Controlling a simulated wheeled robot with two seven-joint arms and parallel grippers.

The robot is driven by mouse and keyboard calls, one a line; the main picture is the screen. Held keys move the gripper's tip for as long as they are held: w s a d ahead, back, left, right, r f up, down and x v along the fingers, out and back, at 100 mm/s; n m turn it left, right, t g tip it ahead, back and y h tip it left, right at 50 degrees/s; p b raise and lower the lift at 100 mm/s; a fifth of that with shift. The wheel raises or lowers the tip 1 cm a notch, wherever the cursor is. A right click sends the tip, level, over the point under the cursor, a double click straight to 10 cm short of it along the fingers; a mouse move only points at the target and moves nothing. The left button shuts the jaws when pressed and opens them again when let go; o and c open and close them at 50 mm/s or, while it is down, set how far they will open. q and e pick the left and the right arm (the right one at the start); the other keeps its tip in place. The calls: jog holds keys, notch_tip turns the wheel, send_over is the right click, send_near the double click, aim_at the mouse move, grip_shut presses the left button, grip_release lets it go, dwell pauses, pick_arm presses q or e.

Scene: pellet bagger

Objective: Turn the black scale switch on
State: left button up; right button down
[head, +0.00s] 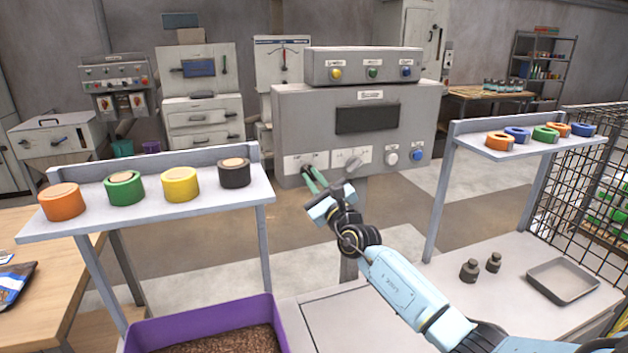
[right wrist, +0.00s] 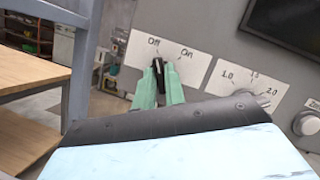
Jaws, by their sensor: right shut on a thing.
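The black scale switch (right wrist: 158,70) sits on a white plate marked Off and On, on the front of the grey scale box (head: 290,110). My right gripper (right wrist: 158,90) is shut on the switch, with one green finger on each side of it. The visible tip of the switch points up towards the Off mark in the right wrist view; its lower part is hidden between the fingers. In the head view my right gripper (head: 313,180) reaches the lower left of the box. The scale display (head: 366,120) is dark. My left gripper is not in view.
Right of the switch are a dial (right wrist: 245,100) marked 1.0 to 2.0, a white button (head: 391,157) and a blue button (head: 417,154). Shelves with coloured rolls (head: 180,184) and rings (head: 545,133) flank the box. A purple bin (head: 275,318) stands at the front.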

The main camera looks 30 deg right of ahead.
jog(key=shift+m, duration=0.6)
jog(key=shift+f+m+h+b, duration=0.1)
jog(key=shift+m+h+b, duration=0.2)
jog(key=shift+m+h, duration=0.5)
jog(key=m+h, duration=0.1)
jog(key=m, duration=0.3)
jog(key=shift+a+h, duration=0.15)
jog(key=shift+h, duration=0.25)
jog(key=m+h, duration=0.1)
jog(key=m, duration=0.1)
jog(key=m+h, duration=0.1)
jog(key=m, duration=0.2)
jog(key=shift+h, duration=0.4)
jog(key=shift+a+m+g+h, duration=0.1)
jog(key=shift+m+g+h, duration=0.45)
jog(key=shift+m, duration=0.85)
jog(key=shift+m+g+h, duration=0.45)
jog(key=shift+m+h, duration=0.1)
jog(key=shift+m, duration=0.85)
jog(key=c, duration=1.5)
grip_release()
jog(key=shift+o, duration=0.2)
